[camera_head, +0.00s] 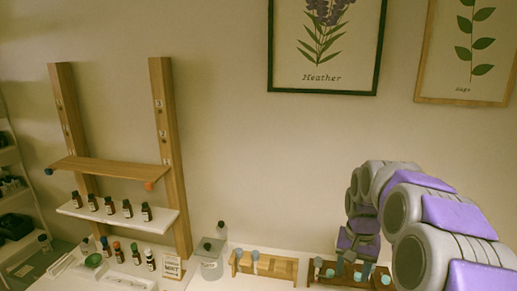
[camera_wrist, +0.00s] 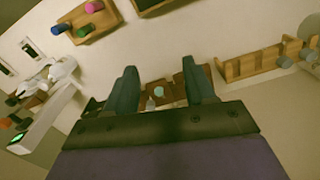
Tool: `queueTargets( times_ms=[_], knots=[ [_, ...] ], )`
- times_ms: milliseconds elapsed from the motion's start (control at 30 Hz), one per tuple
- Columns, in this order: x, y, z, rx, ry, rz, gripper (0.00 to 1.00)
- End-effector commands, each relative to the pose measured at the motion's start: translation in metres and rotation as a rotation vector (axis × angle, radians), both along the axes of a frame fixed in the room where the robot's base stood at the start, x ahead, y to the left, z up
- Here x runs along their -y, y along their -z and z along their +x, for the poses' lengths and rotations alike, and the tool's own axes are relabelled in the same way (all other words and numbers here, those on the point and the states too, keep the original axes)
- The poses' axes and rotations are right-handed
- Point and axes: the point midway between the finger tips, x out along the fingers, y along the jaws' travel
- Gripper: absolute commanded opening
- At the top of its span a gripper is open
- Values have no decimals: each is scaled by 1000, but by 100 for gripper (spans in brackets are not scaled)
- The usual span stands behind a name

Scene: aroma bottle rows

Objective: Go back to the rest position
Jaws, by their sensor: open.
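My gripper (camera_head: 348,264) is at the right in the head view, pointing down over a dark wooden rack (camera_head: 345,284) at the table's front. In the wrist view, the two dark fingers of my gripper (camera_wrist: 162,76) are spread apart with nothing held between them. Beyond them, in the gap, stands a teal-capped bottle (camera_wrist: 158,92) by brown rack parts. Whether a fingertip touches the rack cannot be told from the head view.
A light wooden rack (camera_head: 270,265) with blue-grey caps stands left of my gripper. Further left are a clear bottle (camera_head: 210,262), a small sign (camera_head: 172,267) and a wooden shelf stand (camera_head: 160,120) with a row of dark bottles. Framed prints hang behind; the wall space between is clear.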

Motion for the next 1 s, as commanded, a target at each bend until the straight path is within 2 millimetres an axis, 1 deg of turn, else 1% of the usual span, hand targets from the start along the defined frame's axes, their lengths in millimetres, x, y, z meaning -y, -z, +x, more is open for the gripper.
queueTargets(
  times_ms=[267, 367, 467, 567, 600, 667, 700, 733, 767, 800, 867, 900, 967, 1000],
  knots=[
    [-23, -6, -36, -11, -70, 10, 54],
    [-32, -7, -53, -19, -103, 13, 54],
    [-43, -8, -75, -27, -141, 14, 54],
    [-56, -8, -107, -37, -190, 16, 54],
    [-61, -6, -123, -46, -211, 17, 54],
    [-69, -4, -145, -54, -240, 18, 54],
    [-73, -1, -160, -63, -258, 19, 54],
    [-76, 0, -171, -66, -272, 18, 54],
    [-78, 2, -182, -72, -284, 18, 54],
    [-82, 6, -197, -82, -300, 19, 54],
    [-86, 10, -219, -91, -323, 19, 54],
    [-88, 15, -235, -101, -337, 20, 54],
    [-91, 21, -256, -107, -356, 21, 54],
    [-93, 26, -271, -116, -366, 23, 54]
  ],
)
